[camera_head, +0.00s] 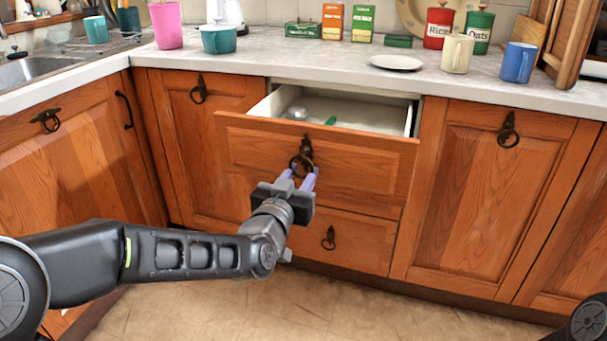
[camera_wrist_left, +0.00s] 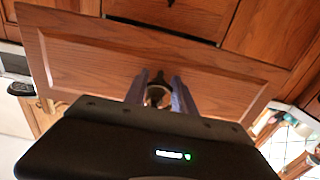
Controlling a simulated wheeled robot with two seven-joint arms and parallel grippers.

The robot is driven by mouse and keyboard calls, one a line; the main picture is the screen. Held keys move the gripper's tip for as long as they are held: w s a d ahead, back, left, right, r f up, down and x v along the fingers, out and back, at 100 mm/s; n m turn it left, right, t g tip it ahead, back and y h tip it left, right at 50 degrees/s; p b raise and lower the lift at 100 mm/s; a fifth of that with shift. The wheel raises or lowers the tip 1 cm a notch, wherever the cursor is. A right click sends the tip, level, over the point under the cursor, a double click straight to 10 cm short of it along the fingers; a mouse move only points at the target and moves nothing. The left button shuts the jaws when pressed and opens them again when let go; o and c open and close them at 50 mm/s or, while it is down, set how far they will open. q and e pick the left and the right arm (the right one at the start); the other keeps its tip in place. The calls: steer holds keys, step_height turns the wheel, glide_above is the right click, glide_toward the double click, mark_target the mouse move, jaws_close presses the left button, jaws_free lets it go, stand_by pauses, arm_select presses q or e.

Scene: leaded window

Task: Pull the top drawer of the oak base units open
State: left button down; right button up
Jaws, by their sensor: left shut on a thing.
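The top drawer (camera_head: 245,143) of the oak base units stands partly open. Its white inside shows, with a green thing and a pale thing in it. A dark ring handle (camera_head: 303,158) hangs on its front. My left gripper (camera_head: 300,178) is shut on the ring handle, its two pale purple fingers on either side of it. In the left wrist view the fingers (camera_wrist_left: 160,92) close around the handle in front of the drawer front (camera_wrist_left: 85,62). My right gripper is out of view; only a dark bit of my right arm shows at the lower right.
A lower drawer (camera_head: 350,241) with its own ring handle is closed below. Cupboard doors on both sides are closed. The worktop (camera_head: 300,66) above bears mugs, tins, boxes and a plate (camera_head: 397,63). The floor (camera_head: 340,310) in front is clear.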

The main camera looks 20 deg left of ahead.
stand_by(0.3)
arm_select(q)
steer(key=c, duration=1)
jaws_free()
steer(key=shift+c, duration=0.2)
steer(key=shift+s, duration=0.1)
steer(key=s+p, duration=0.1)
steer(key=s, duration=0.6)
steer(key=shift+s+a, duration=0.25)
steer(key=shift+s, duration=0.1)
